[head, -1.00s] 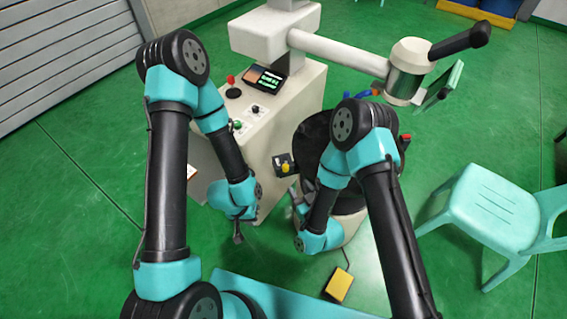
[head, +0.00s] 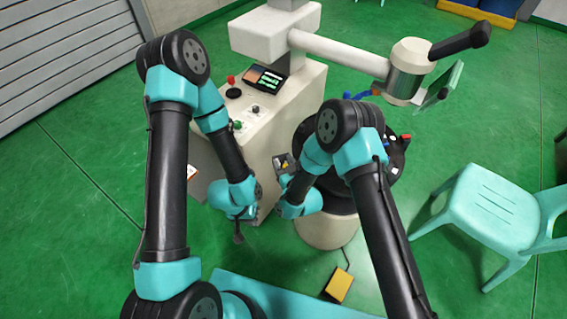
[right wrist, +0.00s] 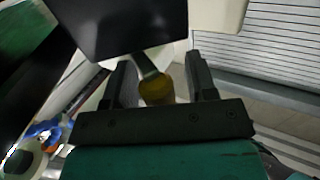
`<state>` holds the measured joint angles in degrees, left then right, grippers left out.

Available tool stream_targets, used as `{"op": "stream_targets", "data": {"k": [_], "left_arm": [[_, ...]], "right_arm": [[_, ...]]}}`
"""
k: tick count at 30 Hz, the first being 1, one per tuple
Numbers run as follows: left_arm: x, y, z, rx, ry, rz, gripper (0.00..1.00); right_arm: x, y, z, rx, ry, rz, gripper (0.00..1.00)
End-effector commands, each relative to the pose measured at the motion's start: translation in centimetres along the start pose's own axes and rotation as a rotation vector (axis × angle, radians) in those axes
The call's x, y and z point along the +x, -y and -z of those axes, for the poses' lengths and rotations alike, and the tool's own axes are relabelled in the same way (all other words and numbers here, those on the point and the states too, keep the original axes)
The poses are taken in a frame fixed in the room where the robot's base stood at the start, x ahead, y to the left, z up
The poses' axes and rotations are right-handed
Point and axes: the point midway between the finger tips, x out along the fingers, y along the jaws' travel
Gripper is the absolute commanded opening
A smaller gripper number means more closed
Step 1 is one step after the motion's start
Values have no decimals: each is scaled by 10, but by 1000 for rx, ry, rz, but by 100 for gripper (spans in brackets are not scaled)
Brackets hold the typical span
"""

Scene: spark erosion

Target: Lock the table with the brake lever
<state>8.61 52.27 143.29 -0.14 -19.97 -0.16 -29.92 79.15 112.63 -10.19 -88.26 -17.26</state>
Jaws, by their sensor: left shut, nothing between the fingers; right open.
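The brake lever's yellow knob (right wrist: 156,89) shows in the right wrist view, on a short stem running up to a dark box (right wrist: 120,25). In the head view this small box (head: 280,161) is on the side of the pale machine. My right gripper (right wrist: 161,70) is open, with the knob between its fingers and no visible grip on it. In the head view my right gripper (head: 284,177) is just below the box, partly hidden by my arm. My left gripper (head: 238,238) is shut and empty, lower left. The round black table (head: 342,202) is partly covered by my right arm.
The pale machine cabinet (head: 292,112) carries a screen and buttons. A white arm with a black handle (head: 459,42) extends over the table. A turquoise chair (head: 490,205) stands right. A yellow pedal (head: 339,286) lies on the floor.

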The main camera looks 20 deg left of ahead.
Motion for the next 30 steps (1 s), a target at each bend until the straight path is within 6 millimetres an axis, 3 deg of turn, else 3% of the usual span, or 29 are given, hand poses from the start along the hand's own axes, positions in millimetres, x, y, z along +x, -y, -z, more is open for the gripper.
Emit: {"op": "stream_targets", "data": {"k": [5, 20, 30], "left_arm": [[0, 0, 0, 0, 0, 0, 0], [0, 0, 0, 0, 0, 0, 0], [0, 0, 0, 0, 0, 0, 0]], "right_arm": [[0, 0, 0, 0, 0, 0, 50], [0, 0, 0, 0, 0, 0, 2], [-2, -4, 0, 1, 0, 67, 3]]}}
